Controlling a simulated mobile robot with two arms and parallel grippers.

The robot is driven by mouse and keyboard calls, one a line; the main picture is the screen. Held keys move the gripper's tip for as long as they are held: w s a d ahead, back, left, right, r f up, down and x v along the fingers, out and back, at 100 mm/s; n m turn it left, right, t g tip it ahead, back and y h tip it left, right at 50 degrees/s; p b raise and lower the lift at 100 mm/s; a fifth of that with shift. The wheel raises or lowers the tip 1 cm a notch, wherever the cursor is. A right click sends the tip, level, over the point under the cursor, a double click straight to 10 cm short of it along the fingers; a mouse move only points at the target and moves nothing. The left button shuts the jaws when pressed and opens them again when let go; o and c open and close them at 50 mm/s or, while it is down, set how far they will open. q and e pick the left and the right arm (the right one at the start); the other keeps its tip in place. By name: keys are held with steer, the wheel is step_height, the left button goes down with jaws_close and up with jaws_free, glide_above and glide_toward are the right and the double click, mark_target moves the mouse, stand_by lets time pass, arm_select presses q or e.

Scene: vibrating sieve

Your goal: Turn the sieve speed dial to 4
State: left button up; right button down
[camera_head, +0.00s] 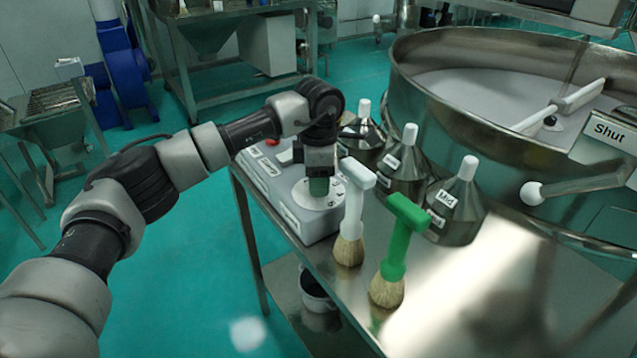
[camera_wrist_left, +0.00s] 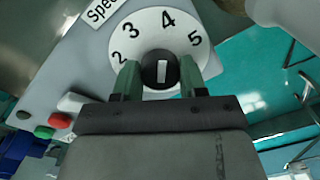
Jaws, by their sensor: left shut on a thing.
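The sieve control box (camera_head: 287,213) stands on the metal table, with a round white dial plate (camera_head: 331,199) on top. In the left wrist view, the dial plate (camera_wrist_left: 148,38) shows the numbers 2, 3, 4 and 5. The black speed dial knob (camera_wrist_left: 153,58) has a white bar mark that lies upright in that view, lined up roughly with 4. I cannot tell which end is the pointer. My left gripper (camera_wrist_left: 160,84) is shut on the knob, one green finger on each side. In the head view, the left gripper (camera_head: 318,186) points down and hides the knob. My right gripper is not in view.
A white-handled brush (camera_head: 355,205) and a green-handled brush (camera_head: 398,245) stand close right of the box. Several metal cones with white tops, one labelled Mid (camera_head: 457,205), stand behind them. The big round sieve (camera_head: 455,120) is at the right. A red button (camera_wrist_left: 43,132) and green button (camera_wrist_left: 60,120) sit on the box.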

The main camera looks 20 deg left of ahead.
arm_select(q)
steer(key=shift+w+r+m, duration=0.1)
steer(key=shift+r+m, duration=0.1)
steer(key=shift+m, duration=0.3)
steer(key=o, duration=0.9)
steer(key=shift+f, duration=0.1)
step_height(320, 180, up, 11)
steer(key=shift+w+f+b, duration=0.1)
steer(key=shift+w+b, duration=0.05)
steer(key=shift+b, duration=0.7)
steer(key=shift+f, duration=0.1)
